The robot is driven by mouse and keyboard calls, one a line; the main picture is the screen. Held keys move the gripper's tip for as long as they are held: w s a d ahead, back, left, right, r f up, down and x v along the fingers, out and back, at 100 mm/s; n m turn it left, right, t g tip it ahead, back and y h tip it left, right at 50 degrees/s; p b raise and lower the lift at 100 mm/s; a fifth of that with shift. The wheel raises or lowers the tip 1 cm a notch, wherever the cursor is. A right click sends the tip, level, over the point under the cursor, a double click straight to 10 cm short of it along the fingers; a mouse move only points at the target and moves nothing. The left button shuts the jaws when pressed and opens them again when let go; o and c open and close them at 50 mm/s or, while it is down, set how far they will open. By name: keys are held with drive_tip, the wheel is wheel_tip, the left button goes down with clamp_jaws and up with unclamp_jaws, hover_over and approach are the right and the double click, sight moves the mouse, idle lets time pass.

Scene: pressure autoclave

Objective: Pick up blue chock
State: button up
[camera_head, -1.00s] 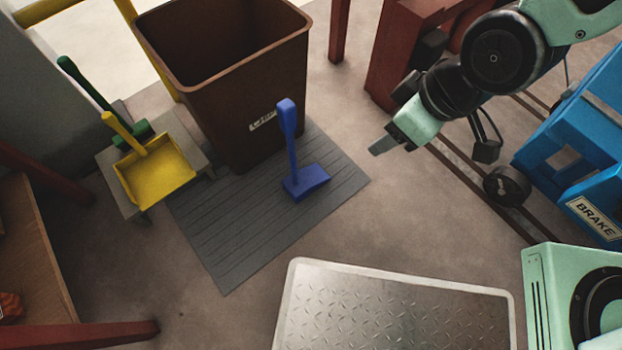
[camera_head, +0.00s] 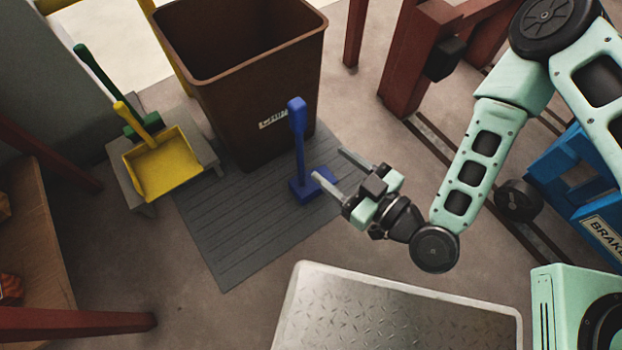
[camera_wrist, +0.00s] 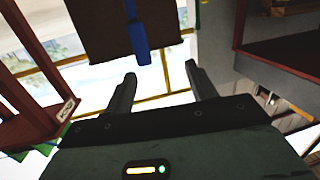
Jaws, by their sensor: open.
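The blue chock (camera_head: 298,150) stands on the grey slatted mat, its wedge base down and its handle upright, in front of the brown bin. In the wrist view its blue handle (camera_wrist: 138,40) shows at the top, a little left of the middle between the fingers. My gripper (camera_head: 329,163) is open and empty, to the right of the chock, with its fingers pointing left toward it. In the head view the nearer finger overlaps part of the chock's base. I cannot tell whether they touch. In the wrist view my gripper (camera_wrist: 160,82) has both fingers apart with nothing between the tips.
The brown bin (camera_head: 245,90) stands behind the chock on the grey mat (camera_head: 230,235). A yellow dustpan (camera_head: 160,165) and a green brush (camera_head: 100,75) are on a low stand at left. A metal plate (camera_head: 400,315) lies in front. The blue brake cart (camera_head: 590,190) is at right.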

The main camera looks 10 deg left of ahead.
sight(302, 116)
drive_tip(key=w+a+m+t+b, duration=0.1)
drive_tip(key=w+a, duration=0.1)
drive_tip(key=w+a+t+b, duration=0.1)
drive_tip(key=w+a, duration=0.1)
drive_tip(key=w+a+m+t+h+b, duration=0.1)
drive_tip(key=w+a+b, duration=0.1)
drive_tip(key=w, duration=0.1)
drive_tip(key=shift+w+a+f+m, duration=0.1)
drive_tip(key=shift+a+f+m, duration=0.05)
drive_tip(key=shift+f+m, duration=0.15)
drive_tip(key=shift+r+b+x, duration=0.15)
drive_tip(key=shift+b+x, duration=0.65)
drive_tip(key=shift+x, duration=0.7)
drive_tip(key=shift+r+b+x, duration=0.2)
drive_tip(key=shift+b+x, duration=0.6)
drive_tip(key=shift+x, duration=0.7)
drive_tip(key=shift+c, duration=0.3)
clamp_jaws()
